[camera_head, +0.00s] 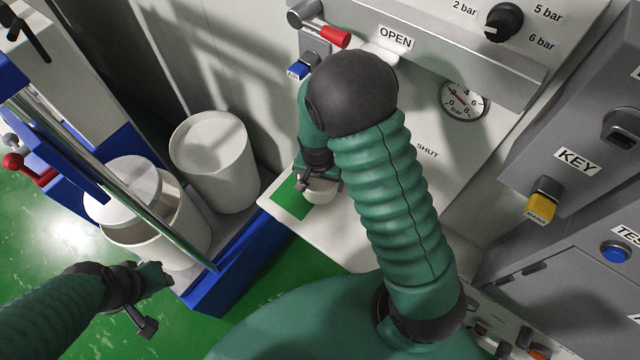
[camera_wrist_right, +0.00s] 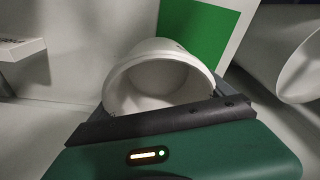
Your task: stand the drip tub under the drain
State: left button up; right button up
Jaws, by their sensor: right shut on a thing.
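The drip tub is a small white round cup (camera_head: 322,194), mostly hidden under my right gripper (camera_head: 318,178) in the head view. In the right wrist view the tub (camera_wrist_right: 165,85) shows its open mouth and hollow inside, close against the gripper. My right gripper is shut on it, over the pale ledge (camera_head: 345,230) beside a green square (camera_head: 290,197). I cannot tell whether the tub touches the ledge. The drain outlet cannot be made out; my right arm covers much of the panel. My left gripper (camera_head: 155,295) is at lower left, away from the tub, its jaw opening unclear.
A red-handled valve (camera_head: 335,37) sits by the OPEN label above. A pressure gauge (camera_head: 464,100) is on the panel. Two white drums (camera_head: 215,165) (camera_head: 150,215) stand on a blue-edged rack at left. Grey cabinets (camera_head: 575,160) flank the right. Green floor shows below.

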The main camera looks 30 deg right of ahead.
aim_at(320, 185)
jog(key=shift+w+d+f, duration=0.1)
jog(key=shift+w+f, duration=0.1)
jog(key=shift+f, duration=0.15)
notch_tip(320, 185, down, 2)
jog(key=shift+f, duration=0.25)
jog(key=shift+a+f, duration=0.2)
jog(key=o, duration=1.2)
jog(key=shift+d, duration=0.1)
jog(key=shift+c, duration=0.2)
